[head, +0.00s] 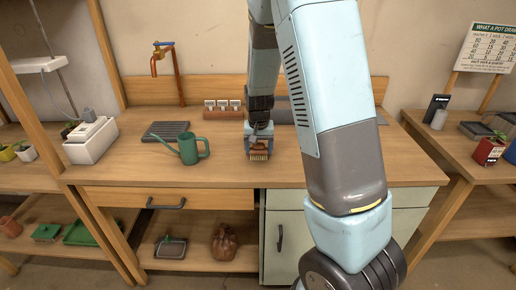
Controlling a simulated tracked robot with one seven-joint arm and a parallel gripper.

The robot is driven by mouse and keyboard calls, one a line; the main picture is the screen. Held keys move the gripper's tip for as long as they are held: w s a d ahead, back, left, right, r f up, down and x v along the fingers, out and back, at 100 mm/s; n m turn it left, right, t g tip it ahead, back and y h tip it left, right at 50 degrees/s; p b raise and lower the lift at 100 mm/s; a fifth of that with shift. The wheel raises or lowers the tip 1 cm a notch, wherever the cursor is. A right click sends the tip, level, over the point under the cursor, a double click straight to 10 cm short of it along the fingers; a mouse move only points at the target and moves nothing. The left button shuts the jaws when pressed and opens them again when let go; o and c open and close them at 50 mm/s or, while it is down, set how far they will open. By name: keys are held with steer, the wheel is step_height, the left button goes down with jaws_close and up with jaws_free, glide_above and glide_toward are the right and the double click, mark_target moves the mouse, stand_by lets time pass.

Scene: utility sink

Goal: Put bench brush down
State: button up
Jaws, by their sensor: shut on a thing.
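The bench brush (259,155) is a small brown block with paler bristles at its lower edge. It is at the front middle of the wooden counter (228,172). My gripper (259,143) points down from above and is shut on the brush. The brush looks to be at or just above the counter top; I cannot tell whether it touches. My gripper hides the upper part of the brush.
A green watering can (190,149) stands to the left of the brush, with a dark ribbed tray (165,131) behind it. A rack of white-labelled items (222,108) is at the back. My arm hides much of the counter's right side, including most of the sink.

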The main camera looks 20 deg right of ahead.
mark_target(259, 151)
steer(key=o, duration=1)
step_height(259, 151, up, 10)
steer(key=s+r, duration=0.1)
steer(key=s+r+n+t+y, duration=0.1)
steer(key=s+r+n+t, duration=0.1)
steer(key=s+r, duration=1.1)
steer(key=s+r+n+t, duration=0.1)
steer(key=s+r+t, duration=0.1)
steer(key=s, duration=1.2)
steer(key=shift+s+a+r+n+h, duration=0.25)
steer(key=shift+r+n+h, duration=0.05)
steer(key=shift+r, duration=0.1)
